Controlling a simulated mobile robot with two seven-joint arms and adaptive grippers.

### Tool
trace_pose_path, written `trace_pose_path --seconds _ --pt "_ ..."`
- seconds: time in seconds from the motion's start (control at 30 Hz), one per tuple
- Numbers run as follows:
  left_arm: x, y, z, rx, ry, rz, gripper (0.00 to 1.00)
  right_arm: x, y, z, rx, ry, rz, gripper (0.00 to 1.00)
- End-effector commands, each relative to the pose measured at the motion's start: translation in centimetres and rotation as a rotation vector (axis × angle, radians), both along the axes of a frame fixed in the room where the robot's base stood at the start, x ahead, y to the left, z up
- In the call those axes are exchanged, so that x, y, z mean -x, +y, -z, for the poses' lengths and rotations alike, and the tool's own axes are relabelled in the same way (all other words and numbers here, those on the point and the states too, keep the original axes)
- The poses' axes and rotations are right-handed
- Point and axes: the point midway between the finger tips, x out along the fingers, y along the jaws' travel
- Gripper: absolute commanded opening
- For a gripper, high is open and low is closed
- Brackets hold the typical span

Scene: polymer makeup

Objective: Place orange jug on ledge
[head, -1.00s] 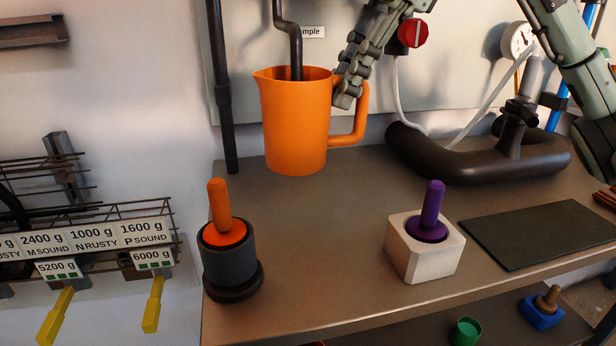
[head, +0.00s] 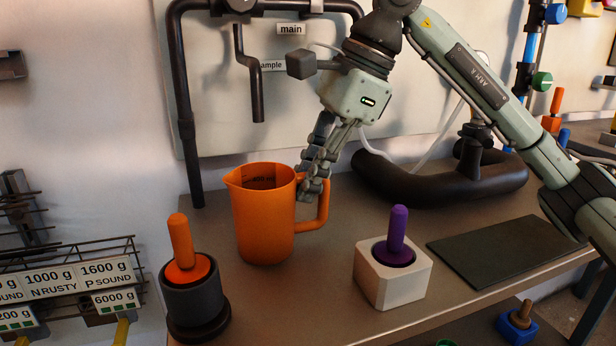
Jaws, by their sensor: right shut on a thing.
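The orange jug (head: 263,222) is upright over the left part of the brown worktop (head: 330,230), between the dark pot and the back panel. Its open top shows a dark inside with faint markings. My right gripper (head: 312,185) comes down from above and is shut on the jug's handle, on the jug's right side. Its fingers hide part of the handle. I cannot tell whether the jug's base touches the worktop. The bent sample pipe (head: 256,95) ends above and behind the jug, clear of its rim. My left gripper is out of view.
A dark pot with an orange plunger (head: 192,290) stands at front left. A white block with a purple plunger (head: 392,275) stands right of the jug. A dark flat plate (head: 500,250) lies at right, and a thick black pipe (head: 440,188) runs along the back.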

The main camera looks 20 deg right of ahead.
Motion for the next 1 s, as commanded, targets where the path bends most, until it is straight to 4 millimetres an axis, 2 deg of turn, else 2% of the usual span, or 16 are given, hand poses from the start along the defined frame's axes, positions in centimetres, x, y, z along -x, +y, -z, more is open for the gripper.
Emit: trace_pose_path --seconds 0.03,0.2,0.57,0.67,1.0 --pt "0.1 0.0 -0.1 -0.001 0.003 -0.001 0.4 0.0 0.0 0.1 0.0 0.0 0.0 0.13" --pt "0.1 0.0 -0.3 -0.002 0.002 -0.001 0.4 0.0 0.0 0.1 0.0 0.0 0.0 0.33" --pt "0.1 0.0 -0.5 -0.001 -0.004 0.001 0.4 0.0 0.0 -0.4 0.0 0.0 0.0 0.33" --pt "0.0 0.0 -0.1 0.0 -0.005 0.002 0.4 0.1 -0.5 -1.6 -0.001 -0.003 0.002 0.33" --pt "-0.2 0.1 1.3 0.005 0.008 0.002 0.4 1.3 -3.2 -8.2 0.0 -0.003 0.001 0.33"
